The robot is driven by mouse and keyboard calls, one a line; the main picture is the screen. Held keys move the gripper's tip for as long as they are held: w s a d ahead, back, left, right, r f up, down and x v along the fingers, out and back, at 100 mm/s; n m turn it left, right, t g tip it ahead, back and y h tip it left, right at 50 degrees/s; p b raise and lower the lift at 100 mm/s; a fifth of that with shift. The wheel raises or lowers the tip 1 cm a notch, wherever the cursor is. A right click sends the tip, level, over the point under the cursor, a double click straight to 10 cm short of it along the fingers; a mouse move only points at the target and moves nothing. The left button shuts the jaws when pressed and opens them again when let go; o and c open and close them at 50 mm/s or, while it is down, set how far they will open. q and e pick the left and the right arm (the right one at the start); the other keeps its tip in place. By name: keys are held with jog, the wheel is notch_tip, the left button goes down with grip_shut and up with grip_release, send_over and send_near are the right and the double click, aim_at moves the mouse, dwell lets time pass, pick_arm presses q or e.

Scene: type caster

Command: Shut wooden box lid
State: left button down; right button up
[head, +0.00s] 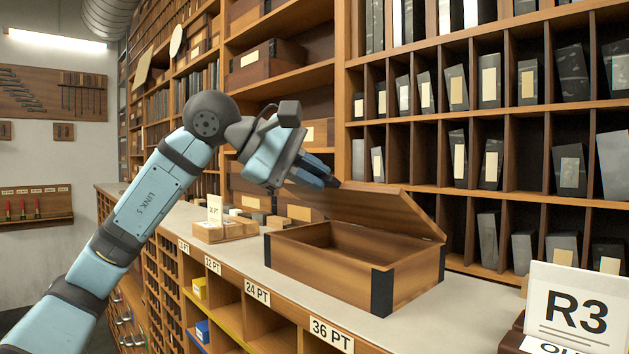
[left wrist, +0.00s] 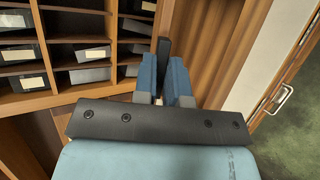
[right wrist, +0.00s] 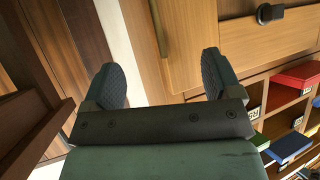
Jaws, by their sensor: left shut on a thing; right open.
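The wooden box (head: 340,277) with black corner pieces stands on the counter. Its lid (head: 385,208) is raised and tilted along the back side, so the box's empty-looking inside shows from the front. My left gripper (head: 318,174) is at the lid's raised left end, with its blue fingers closed at the lid's edge. In the left wrist view, the fingers (left wrist: 166,85) are close together around a dark piece, seemingly part of the lid. The exact contact is partly hidden. My right gripper (right wrist: 160,80) shows only in the right wrist view, open and empty, away from the box.
A sign marked R3 (head: 575,310) stands at the front right of the counter (head: 235,262). A small wooden block tray with a card (head: 222,230) sits left of the box. Shelves with dark type blocks (head: 490,80) rise right behind it. Labelled cubbies lie below the counter.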

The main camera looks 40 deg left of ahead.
dwell(0.3)
pick_arm(q)
jog(key=c, duration=1.2)
grip_release()
jog(key=shift+w, duration=0.15)
jog(key=v, duration=1.4)
jog(key=shift+a+f+p, duration=0.1)
jog(key=shift+p, duration=0.25)
